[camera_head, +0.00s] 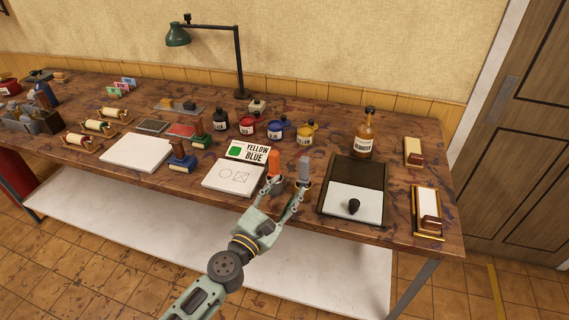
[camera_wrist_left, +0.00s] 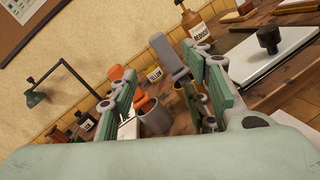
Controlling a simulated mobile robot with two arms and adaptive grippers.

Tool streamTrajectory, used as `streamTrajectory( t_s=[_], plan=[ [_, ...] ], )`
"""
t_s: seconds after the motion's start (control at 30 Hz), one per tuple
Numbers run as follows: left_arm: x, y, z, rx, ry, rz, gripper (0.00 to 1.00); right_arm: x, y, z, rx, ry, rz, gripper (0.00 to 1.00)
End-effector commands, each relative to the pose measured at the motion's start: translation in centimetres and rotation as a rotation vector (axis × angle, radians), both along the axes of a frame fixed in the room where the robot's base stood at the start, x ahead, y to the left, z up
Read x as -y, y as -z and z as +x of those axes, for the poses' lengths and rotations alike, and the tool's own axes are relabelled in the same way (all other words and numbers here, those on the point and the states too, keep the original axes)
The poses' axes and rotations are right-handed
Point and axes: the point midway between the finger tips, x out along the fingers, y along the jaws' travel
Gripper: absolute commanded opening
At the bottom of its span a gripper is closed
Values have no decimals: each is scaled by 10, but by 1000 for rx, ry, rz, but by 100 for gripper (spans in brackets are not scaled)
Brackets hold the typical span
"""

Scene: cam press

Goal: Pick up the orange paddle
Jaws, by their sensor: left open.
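In the left wrist view, an orange piece (camera_wrist_left: 138,104) shows between the fingers at a dark cup (camera_wrist_left: 153,117), and the grey paddle (camera_wrist_left: 168,56) rises farther right. The fingers hide part of the paddles' bases. My right gripper is in neither view.
A dark board with a white plate and black knob (camera_head: 353,206) lies to the right. Ink bottles (camera_head: 275,131) and a brown reducer bottle (camera_head: 364,134) stand behind.

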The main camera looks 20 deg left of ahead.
Motion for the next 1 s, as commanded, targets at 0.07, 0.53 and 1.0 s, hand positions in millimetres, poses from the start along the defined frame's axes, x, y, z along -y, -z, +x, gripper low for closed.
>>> streamTrajectory(
  t_s=[0.07, 0.53, 1.0],
  plan=[
    [-17, -8, 11, -32, -57, -155, 44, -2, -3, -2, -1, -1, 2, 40],
    [-51, -3, 54, -120, -190, -477, 44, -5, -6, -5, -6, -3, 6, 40],
    [-48, 0, 108, -121, -186, -474, 44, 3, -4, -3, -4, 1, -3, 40]
  ],
)
